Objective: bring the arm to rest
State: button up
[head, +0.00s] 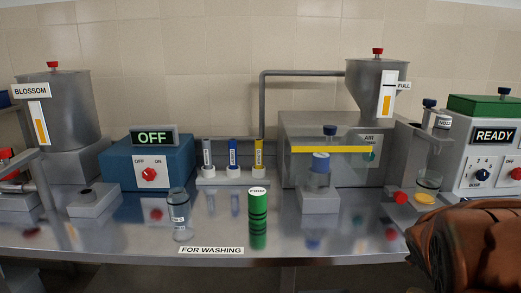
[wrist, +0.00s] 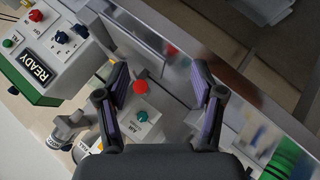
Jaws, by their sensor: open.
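My gripper (wrist: 160,80) is open in the wrist view, its two dark fingers spread wide with nothing between them. Beyond the fingers lie the steel bench and a red button (wrist: 141,87) by a plate labelled AIR. I cannot tell how high the fingers are above the bench. In the head view a brown part of my arm fills the lower right corner. The gripper itself does not show there.
The steel bench (head: 320,232) carries a blue OFF box (head: 118,168), a glass jar (head: 180,222), a green cylinder (head: 258,207), a tube rack (head: 232,176) and a steel hopper (head: 362,88). The READY machine (head: 490,155) stands right, close to my arm.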

jog(key=s+a+f+m+g+y, duration=0.2)
jog(key=s+a+f+g+y, duration=0.25)
jog(key=s+a+f, duration=0.65)
jog(key=s+a+g+y, duration=0.3)
jog(key=s+a+g, duration=0.3)
jog(key=s+a, duration=0.8)
notch_tip(320, 180, up, 17)
jog(key=t+p, duration=0.1)
jog(key=p, duration=1.4)
jog(key=shift+w+d+m, duration=0.3)
jog(key=shift+w+d, duration=0.1)
jog(key=shift+d, duration=0.05)
jog(key=shift+f+h, duration=0.1)
jog(key=shift+h, duration=0.15)
jog(key=shift+c, duration=0.3)
